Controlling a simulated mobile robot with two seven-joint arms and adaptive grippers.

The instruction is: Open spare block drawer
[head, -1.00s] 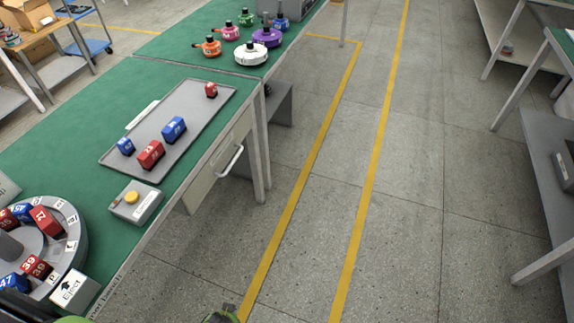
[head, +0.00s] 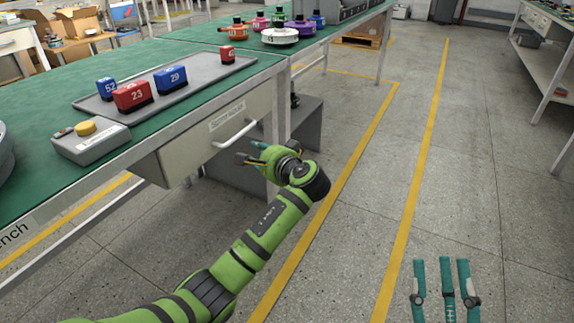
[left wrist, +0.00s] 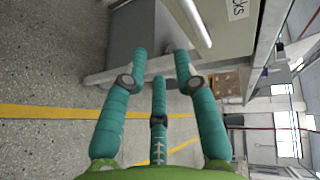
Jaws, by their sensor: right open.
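The spare block drawer (head: 190,149) is a beige-grey drawer under the green bench, with a label and a pale bar handle (head: 236,134). Its front looks shut. My left gripper (head: 250,157) is just below and right of the handle, at the end of the green arm. In the left wrist view its fingers (left wrist: 160,62) are spread with nothing between them. The handle (left wrist: 196,22) shows there just beyond the fingertips, apart from them, beside the drawer front (left wrist: 226,35). My right gripper (head: 446,285) shows teal fingers, open and empty, above the floor at lower right.
On the bench (head: 45,92), a grey tray (head: 205,78) holds red and blue numbered blocks. A grey box with a yellow button (head: 90,143) stands at the near edge. A bench leg (head: 277,125) is close to my left gripper. The aisle floor is clear.

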